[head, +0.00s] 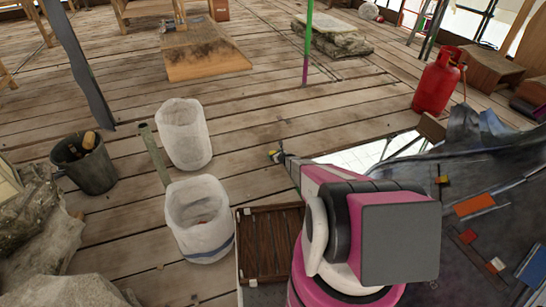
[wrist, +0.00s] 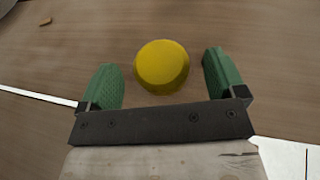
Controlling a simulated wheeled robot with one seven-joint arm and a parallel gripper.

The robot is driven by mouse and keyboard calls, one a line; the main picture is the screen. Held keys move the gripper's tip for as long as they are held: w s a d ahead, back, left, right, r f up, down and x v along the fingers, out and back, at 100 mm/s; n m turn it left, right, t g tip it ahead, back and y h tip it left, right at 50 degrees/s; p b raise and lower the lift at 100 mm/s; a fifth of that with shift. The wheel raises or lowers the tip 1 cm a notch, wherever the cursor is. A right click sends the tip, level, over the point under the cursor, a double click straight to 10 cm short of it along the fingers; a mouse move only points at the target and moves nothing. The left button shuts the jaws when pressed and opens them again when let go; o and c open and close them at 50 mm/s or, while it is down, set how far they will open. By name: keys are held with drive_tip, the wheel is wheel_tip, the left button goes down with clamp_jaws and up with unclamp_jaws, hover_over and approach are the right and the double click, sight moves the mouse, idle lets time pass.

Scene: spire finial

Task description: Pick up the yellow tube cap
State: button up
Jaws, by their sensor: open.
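The yellow tube cap (wrist: 162,66) is round and stands out against brown wooden boards in the wrist view. My gripper (wrist: 160,72) is open, with one green finger on each side of the cap. A gap shows between the cap and each finger, and the cap sits nearer the right finger. How far the fingertips are above the boards is hard to tell.
Two white bags (head: 200,216) and a dark bucket (head: 86,168) stand left of my arm. A brown slatted crate (head: 270,245) is close beside it. A red gas cylinder (head: 436,82) stands at the right, near a dark sheet (head: 470,170).

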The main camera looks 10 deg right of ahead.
drive_tip(key=shift+x, duration=1.15)
drive_tip(key=c, duration=1)
drive_tip(key=shift+s, duration=0.1)
